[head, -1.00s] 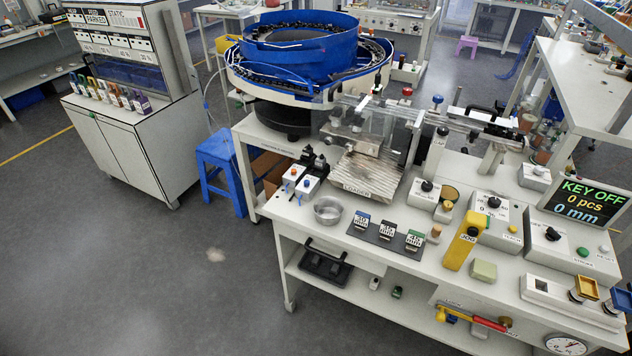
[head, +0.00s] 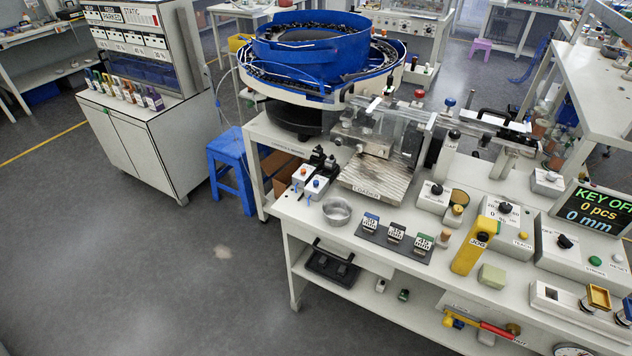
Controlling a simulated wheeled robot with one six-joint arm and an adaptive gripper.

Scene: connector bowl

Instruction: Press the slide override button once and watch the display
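The dark display (head: 590,212) stands at the right edge of the bench and is partly cut off by the picture's edge. Control boxes with black knobs stand to the right, one with a green button (head: 595,260). My gripper is not in view.
The blue bowl feeder (head: 305,50) stands at the back of the bench. A metal cup (head: 337,211), a dark mat with blocks (head: 372,238) and a yellow JOG pendant (head: 468,245) lie along the front. A blue stool (head: 228,165) stands left. The floor in front is clear.

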